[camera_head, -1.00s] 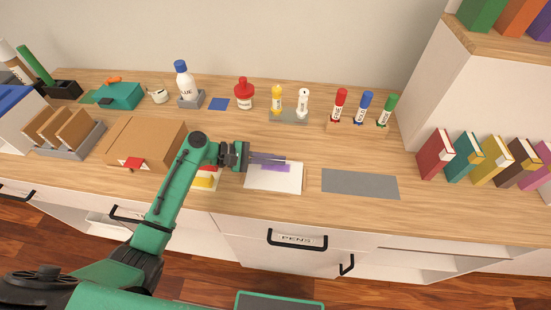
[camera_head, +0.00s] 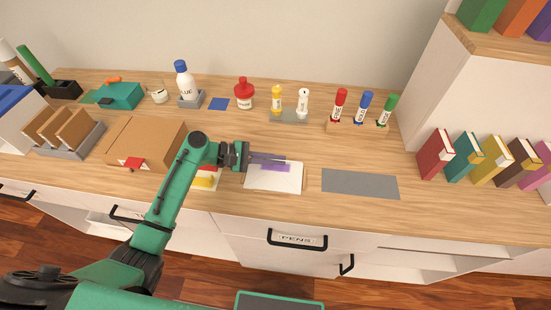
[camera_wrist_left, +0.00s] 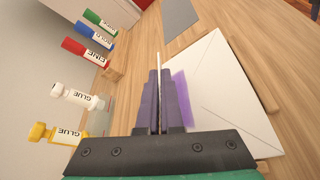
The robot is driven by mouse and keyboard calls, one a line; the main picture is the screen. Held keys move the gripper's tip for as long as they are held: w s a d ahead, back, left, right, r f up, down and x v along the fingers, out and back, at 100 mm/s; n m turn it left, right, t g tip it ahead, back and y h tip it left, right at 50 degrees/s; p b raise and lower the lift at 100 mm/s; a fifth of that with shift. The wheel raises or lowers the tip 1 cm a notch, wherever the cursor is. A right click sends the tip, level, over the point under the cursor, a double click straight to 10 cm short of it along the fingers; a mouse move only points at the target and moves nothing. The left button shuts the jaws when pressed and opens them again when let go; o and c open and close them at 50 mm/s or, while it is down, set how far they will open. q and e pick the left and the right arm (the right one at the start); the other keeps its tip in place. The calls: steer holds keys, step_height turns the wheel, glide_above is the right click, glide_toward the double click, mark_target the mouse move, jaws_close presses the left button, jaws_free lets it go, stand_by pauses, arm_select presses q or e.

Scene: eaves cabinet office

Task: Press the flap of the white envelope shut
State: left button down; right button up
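The white envelope (camera_head: 285,184) lies on the desk, its diagonal seams showing in the left wrist view (camera_wrist_left: 225,85). A purple patch (camera_head: 278,168) is on its surface, and it also shows beside my fingers in the left wrist view (camera_wrist_left: 183,105). My left gripper (camera_head: 285,158) reaches in from the left over the envelope's back part. In the left wrist view my fingers (camera_wrist_left: 160,100) are close together with a thin white edge between them, which looks like the raised flap (camera_wrist_left: 158,55) seen edge-on. The flap's face is hidden. My right gripper is not in view.
A grey mat (camera_head: 360,184) lies right of the envelope. Glue bottles (camera_head: 277,99) and upright markers (camera_head: 340,105) stand behind it. The desk's front edge is close to the envelope.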

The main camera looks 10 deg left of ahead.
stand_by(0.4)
arm_select(q)
steer(key=shift+s+f+m+t+b, duration=0.4)
steer(key=shift+f+m+t+b, duration=0.15)
steer(key=shift+m, duration=0.35)
steer(key=shift+r, duration=0.1)
steer(key=c, duration=1.1)
jaws_free()
